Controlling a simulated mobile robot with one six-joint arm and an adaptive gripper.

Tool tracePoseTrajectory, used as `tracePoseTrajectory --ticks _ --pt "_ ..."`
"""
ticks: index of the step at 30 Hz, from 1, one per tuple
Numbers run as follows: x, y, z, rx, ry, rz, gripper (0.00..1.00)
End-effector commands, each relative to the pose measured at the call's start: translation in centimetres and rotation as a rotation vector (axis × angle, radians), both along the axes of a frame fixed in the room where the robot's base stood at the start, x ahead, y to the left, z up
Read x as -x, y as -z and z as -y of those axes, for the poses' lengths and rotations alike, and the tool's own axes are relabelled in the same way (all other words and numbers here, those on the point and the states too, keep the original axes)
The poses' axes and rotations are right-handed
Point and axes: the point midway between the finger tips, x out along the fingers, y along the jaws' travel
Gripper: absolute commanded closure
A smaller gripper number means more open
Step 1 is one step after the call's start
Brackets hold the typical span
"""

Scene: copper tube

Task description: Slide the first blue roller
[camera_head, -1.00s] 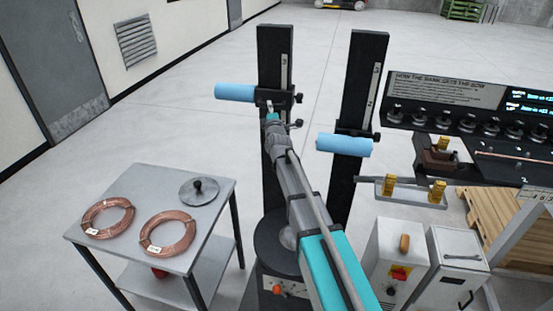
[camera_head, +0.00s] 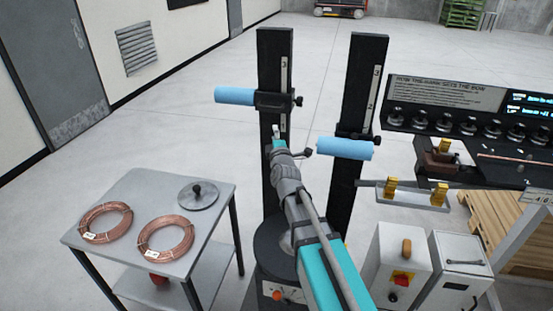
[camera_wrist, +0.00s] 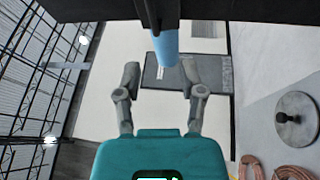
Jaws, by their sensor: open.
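The left blue roller (camera_head: 235,96) sticks out to the left from a black carriage (camera_head: 273,101) on the left black post (camera_head: 275,58). A second blue roller (camera_head: 345,148) sits lower, on the right black post (camera_head: 368,75). My gripper (camera_head: 277,132) is in front of the left post, just below the left carriage. In the wrist view my gripper (camera_wrist: 160,78) is open with nothing between its fingers. A blue roller (camera_wrist: 165,48) shows beyond the fingertips, apart from them. My arm hides part of the left post.
A grey table (camera_head: 150,190) at the left holds two copper coils (camera_head: 106,222) (camera_head: 166,237) and a round lid with a knob (camera_head: 199,194). A black bench with knobs (camera_head: 465,125) stands at the right. White boxes (camera_head: 400,265) stand below it.

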Motion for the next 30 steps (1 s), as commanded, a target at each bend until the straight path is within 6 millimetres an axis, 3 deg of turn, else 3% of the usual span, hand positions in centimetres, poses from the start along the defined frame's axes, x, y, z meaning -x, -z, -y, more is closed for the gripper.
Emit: tracePoseTrajectory --ticks 30 --pt "0.1 1.9 0.0 -0.635 -0.107 -0.123 0.49"
